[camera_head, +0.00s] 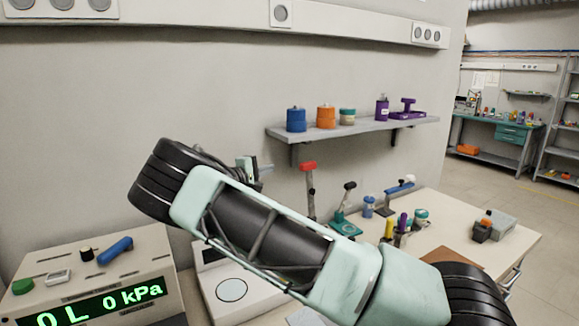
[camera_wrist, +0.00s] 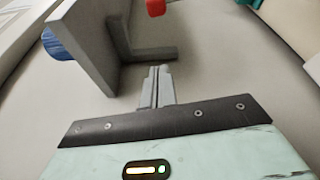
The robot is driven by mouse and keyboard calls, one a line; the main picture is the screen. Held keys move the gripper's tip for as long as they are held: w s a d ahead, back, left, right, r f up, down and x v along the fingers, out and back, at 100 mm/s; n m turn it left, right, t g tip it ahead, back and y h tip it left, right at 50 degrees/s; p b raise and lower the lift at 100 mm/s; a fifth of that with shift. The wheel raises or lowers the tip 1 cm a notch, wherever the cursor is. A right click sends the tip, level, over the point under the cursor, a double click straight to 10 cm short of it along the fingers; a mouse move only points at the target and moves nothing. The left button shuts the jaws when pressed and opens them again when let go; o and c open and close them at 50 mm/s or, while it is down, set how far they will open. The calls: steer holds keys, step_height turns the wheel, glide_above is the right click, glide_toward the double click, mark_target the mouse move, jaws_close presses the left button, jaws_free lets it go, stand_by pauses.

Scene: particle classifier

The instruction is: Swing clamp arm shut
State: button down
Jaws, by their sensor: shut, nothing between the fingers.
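In the wrist view my gripper (camera_wrist: 158,72) is shut, its slim grey fingers together with nothing between them. A red piece (camera_wrist: 155,7) shows at the top edge and a blue round part (camera_wrist: 56,45) behind the plate. In the head view a red-topped grey post (camera_head: 310,190) stands right of my forearm, which hides much of the device.
A console (camera_head: 95,285) with a blue lever (camera_head: 115,250) reads 0 kPa at the lower left. A white unit (camera_head: 220,310) sits beside it. A wall shelf (camera_head: 352,130) holds coloured containers. Small tools crowd the bench (camera_head: 510,235) at right.

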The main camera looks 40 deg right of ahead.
steer(key=s+d+p, duration=0.3)
steer(key=d+p, duration=0.3)
steer(key=d, duration=0.3)
steer(key=shift+p, duration=0.4)
steer(key=shift+s+b, duration=0.1)
steer(key=shift+b, duration=0.35)
